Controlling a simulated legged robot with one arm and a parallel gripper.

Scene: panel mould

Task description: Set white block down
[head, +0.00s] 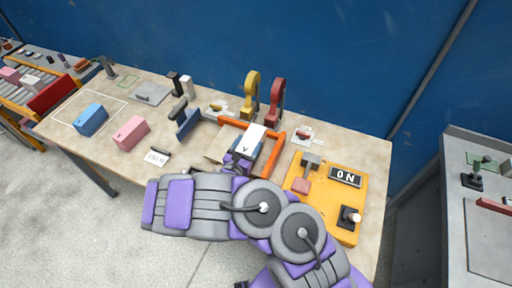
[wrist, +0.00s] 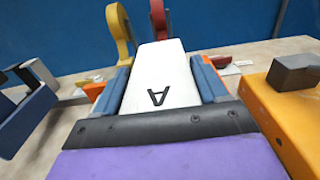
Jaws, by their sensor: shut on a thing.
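The white block (head: 253,138) bears a dark letter and lies at an orange frame (head: 277,146) near the table's middle. I cannot tell whether the block's underside touches anything.
A yellow hook (head: 250,93) and a red hook (head: 276,97) stand behind the frame. A yellow panel (head: 333,205) with an ON sign is at right. A blue bracket (head: 187,122), pink block (head: 131,132) and blue block (head: 91,119) are at left.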

